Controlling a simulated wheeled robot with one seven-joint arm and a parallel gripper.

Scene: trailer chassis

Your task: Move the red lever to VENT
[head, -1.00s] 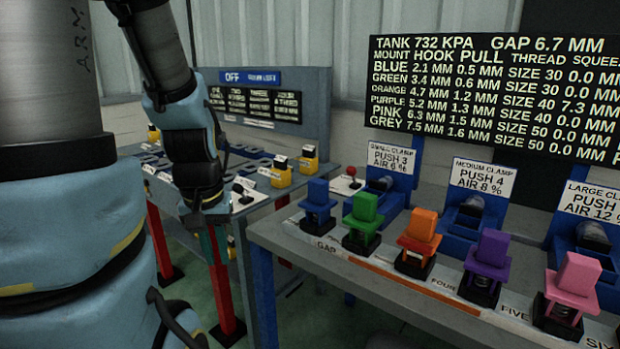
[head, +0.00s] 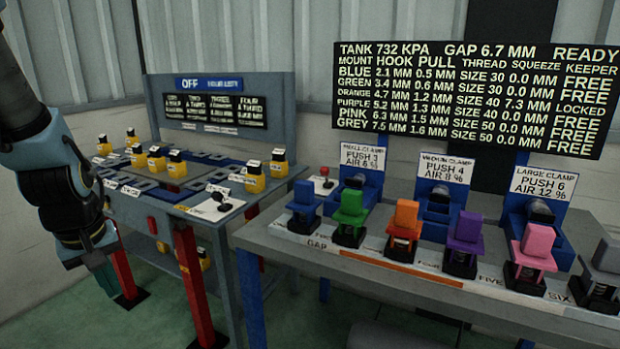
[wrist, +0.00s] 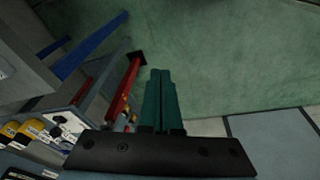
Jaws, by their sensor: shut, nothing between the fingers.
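My gripper (head: 106,282) hangs at the left, in front of the left bench and well away from the lever, pointing down. In the wrist view its two green fingers (wrist: 160,72) are together with nothing between them, above the green floor. I cannot make out the red lever in the wrist view.
The left bench (head: 146,196) carries yellow blocks, blue slots and a black-knobbed lever (head: 221,198). The right bench (head: 285,238) holds coloured blocks in a row and blue clamps behind. A black readout board (head: 470,98) hangs above. Red legs (head: 190,270) stand near my gripper.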

